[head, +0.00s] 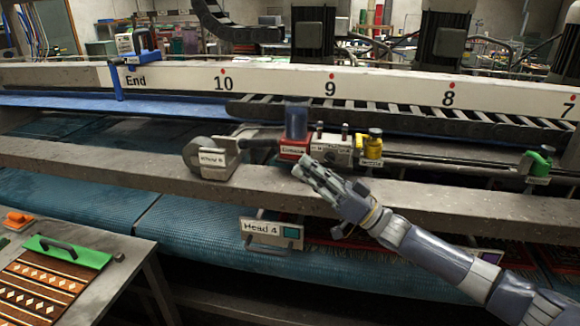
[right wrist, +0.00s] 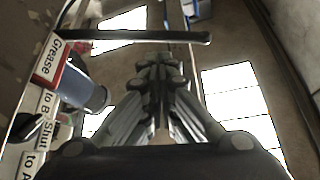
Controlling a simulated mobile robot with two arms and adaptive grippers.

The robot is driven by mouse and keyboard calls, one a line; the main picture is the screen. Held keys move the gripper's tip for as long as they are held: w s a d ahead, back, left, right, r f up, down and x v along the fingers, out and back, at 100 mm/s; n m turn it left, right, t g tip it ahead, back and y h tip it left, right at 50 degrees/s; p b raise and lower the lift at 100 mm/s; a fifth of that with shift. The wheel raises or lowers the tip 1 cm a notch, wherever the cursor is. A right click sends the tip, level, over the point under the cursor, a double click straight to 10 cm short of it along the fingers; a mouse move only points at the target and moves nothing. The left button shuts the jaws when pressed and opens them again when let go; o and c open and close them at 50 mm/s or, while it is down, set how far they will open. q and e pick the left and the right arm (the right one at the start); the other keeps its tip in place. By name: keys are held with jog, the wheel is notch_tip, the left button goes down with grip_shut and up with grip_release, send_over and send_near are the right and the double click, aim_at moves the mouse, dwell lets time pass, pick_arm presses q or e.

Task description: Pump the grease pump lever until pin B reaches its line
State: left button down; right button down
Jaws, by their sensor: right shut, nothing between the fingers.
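The grease pump (head: 293,149) is a red block with a blue, clear-sided reservoir (head: 296,122), standing on the grey beam. Its red "Grease" label (right wrist: 47,58) shows in the right wrist view. A dark lever (head: 259,143) sticks out left of the pump; in the right wrist view the lever (right wrist: 150,36) crosses beyond my fingertips. A pale valve block (head: 331,149) beside the pump has labels reading "to B", "Shut" and "to A" in the wrist view. My right gripper (head: 304,169) is shut and empty, just in front of and below the pump. I cannot make out pin B or its line.
A grey roller in a bracket (head: 211,158) sits left of the lever. A yellow fitting (head: 372,148) and a green fitting (head: 538,163) stand to the right. A "Head 4" sign (head: 271,233) hangs below the beam.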

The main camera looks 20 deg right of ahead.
jog(key=shift+s+d+f, duration=0.25)
jog(key=shift+s+d, duration=0.15)
jog(key=shift+d, duration=0.2)
